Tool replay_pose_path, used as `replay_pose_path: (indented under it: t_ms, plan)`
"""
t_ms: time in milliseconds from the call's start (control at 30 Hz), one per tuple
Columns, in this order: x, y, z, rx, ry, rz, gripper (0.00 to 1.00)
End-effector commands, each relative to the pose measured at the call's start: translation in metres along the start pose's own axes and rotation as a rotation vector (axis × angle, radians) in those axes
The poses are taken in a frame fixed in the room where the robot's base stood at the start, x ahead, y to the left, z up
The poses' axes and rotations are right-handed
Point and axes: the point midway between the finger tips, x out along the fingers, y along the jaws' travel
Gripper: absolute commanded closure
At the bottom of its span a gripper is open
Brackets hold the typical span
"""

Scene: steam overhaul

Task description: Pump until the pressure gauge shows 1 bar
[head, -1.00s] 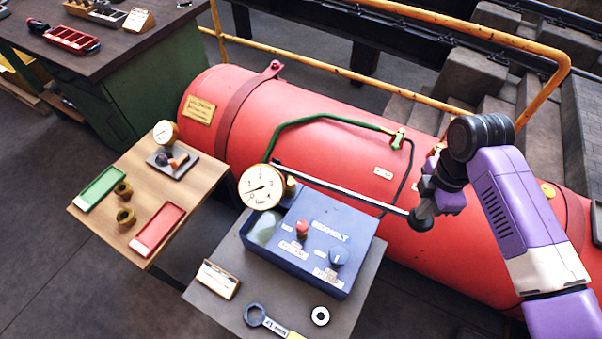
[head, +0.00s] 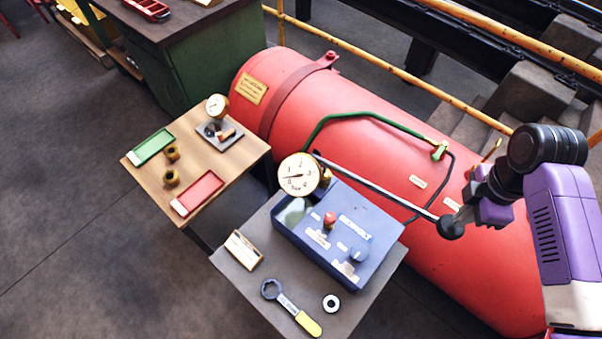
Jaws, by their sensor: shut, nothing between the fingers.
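The pressure gauge (head: 299,174) is a round white dial with a brass rim at the back left corner of the blue pump box (head: 338,235). Its needle points left; the numerals are too small for an exact reading.
A red boiler (head: 375,130) lies behind the pump, with a green pipe (head: 345,117) along it. A spanner (head: 290,306) and a ring (head: 331,302) lie on the grey stand (head: 237,272). A wooden side table (head: 205,143) holds trays and fittings. A yellow railing (head: 395,73) runs behind.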

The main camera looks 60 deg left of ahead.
Motion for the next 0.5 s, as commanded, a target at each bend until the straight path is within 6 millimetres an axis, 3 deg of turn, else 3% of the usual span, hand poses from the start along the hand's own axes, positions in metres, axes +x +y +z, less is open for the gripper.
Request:
replay_pose_path:
  t_ms: [500]
  plan:
    - [0.028,0.000,-0.001,0.000,0.001,-0.001,1.00]
